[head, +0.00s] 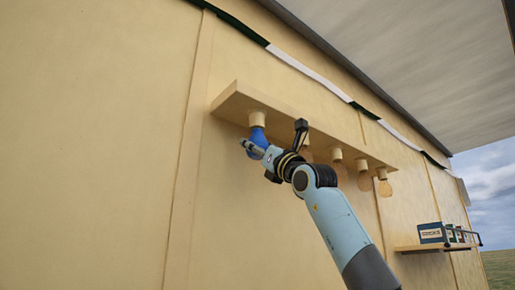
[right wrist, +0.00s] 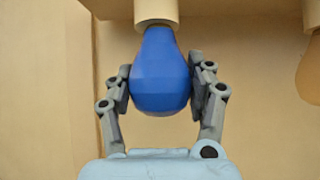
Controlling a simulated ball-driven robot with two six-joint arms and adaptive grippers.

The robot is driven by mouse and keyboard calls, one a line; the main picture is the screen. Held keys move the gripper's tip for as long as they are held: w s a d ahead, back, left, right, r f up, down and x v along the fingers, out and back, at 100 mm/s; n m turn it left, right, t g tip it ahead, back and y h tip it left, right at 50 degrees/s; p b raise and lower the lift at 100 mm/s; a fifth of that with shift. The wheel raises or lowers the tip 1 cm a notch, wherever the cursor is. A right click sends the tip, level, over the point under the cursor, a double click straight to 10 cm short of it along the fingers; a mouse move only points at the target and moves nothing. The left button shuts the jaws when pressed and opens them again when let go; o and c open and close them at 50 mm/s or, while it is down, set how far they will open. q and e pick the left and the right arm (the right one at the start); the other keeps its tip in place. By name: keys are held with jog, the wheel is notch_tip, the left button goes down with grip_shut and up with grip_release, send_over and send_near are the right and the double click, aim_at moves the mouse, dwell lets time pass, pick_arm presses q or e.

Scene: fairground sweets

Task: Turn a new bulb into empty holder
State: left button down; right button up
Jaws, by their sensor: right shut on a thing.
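A blue bulb (head: 258,139) is at the leftmost cream holder (head: 257,119) under the wooden ledge (head: 238,99). In the right wrist view the blue bulb (right wrist: 160,75) hangs upright with its neck at the holder's lower end (right wrist: 156,12). How deep it sits in the holder is hidden. My right gripper (head: 252,147) comes from below. It also shows in the right wrist view (right wrist: 160,88), its fingers on both sides of the bulb, shut on it. My left gripper is not in view.
Several cream holders with clear amber bulbs (head: 364,182) hang along the ledge to the right, one close beside my arm. A small shelf (head: 425,247) with boxes (head: 432,234) is at the lower right. The wall on the left is bare.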

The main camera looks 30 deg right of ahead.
jog(key=shift+n+y+p, duration=0.45)
jog(key=shift+n+y, duration=0.05)
jog(key=shift+y, duration=0.4)
jog(key=y, duration=0.2)
jog(key=n+g+y, duration=0.1)
jog(key=y, duration=0.1)
jog(key=shift+d+n+p, duration=0.1)
jog(key=shift+n+p, duration=0.2)
jog(key=shift+p, duration=0.1)
jog(key=shift+f+n+g+y+b, duration=0.2)
jog(key=shift+n+g+y+b, duration=0.2)
jog(key=shift+y+b, duration=0.5)
jog(key=shift+r+n+g+y+b, duration=0.1)
jog(key=shift+n+g+y+b, duration=0.8)
jog(key=shift+y+b, duration=0.75)
jog(key=o, duration=1.3)
jog(key=shift+r, duration=0.1)
